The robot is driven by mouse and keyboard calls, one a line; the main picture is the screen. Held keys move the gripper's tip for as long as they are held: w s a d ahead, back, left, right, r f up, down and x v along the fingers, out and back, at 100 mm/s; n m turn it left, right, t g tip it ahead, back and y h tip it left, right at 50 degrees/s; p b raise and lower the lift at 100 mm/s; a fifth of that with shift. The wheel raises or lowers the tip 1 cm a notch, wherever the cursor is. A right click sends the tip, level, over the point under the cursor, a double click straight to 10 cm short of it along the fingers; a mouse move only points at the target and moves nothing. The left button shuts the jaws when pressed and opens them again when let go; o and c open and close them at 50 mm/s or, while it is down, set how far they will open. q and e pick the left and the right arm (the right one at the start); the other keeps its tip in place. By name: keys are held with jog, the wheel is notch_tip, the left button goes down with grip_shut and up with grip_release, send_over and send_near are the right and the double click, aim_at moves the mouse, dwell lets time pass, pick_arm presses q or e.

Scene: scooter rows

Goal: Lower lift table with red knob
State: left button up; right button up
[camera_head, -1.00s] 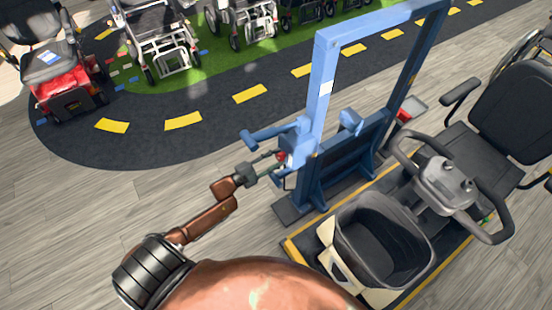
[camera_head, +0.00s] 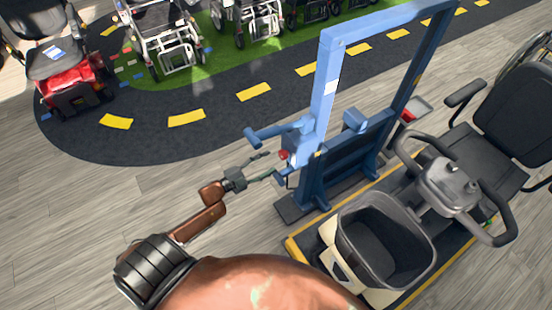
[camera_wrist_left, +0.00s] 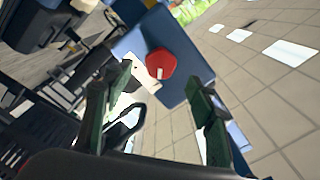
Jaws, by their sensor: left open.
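The red knob (camera_head: 283,155) sits on the side of the blue lift frame (camera_head: 327,95), low on its near post. In the left wrist view the knob (camera_wrist_left: 161,64) is a red disc with a small white mark on a blue box. My left gripper (camera_head: 275,163) is open, its fingers pointing at the knob from the left and just short of it. In the left wrist view its two dark green fingers (camera_wrist_left: 162,88) are spread, with the knob beyond and between them. The lift platform (camera_head: 292,246) has a yellow edge. My right gripper is out of view.
A mobility scooter (camera_head: 445,185) with a front basket (camera_head: 385,245) stands on the platform. A blue bar (camera_head: 280,132) juts from the post above my gripper. The wooden floor left of the lift is clear.

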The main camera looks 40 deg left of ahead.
pick_arm(q)
jog(key=v, duration=0.6)
jog(key=shift+w, duration=0.1)
dwell(0.3)
